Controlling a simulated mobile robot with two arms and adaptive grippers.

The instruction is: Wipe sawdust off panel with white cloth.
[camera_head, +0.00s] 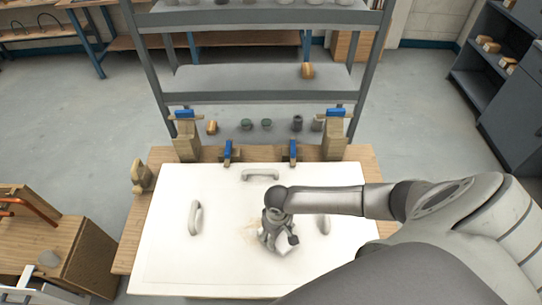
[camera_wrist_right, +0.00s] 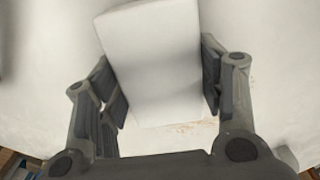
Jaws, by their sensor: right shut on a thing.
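The white panel (camera_head: 170,245) lies on a wooden workbench, with white handles on it. A faint tan patch of sawdust (camera_head: 250,236) shows near its middle, just left of my right gripper (camera_head: 273,243). In the right wrist view, my right gripper (camera_wrist_right: 160,95) is shut on a white block-shaped cloth (camera_wrist_right: 155,60), with a finger on each side of it. Specks of sawdust (camera_wrist_right: 190,127) show on the panel below the cloth. In the head view the cloth is mostly hidden under the gripper. I cannot tell whether it touches the panel. My left gripper is not in view.
Blue-topped clamps (camera_head: 228,151) stand along the panel's far edge. White handles (camera_head: 195,218) rise from the panel at left, back and right. A grey shelf rack (camera_head: 260,80) stands behind the bench. A wooden box with an orange-handled tool (camera_head: 30,205) is at left.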

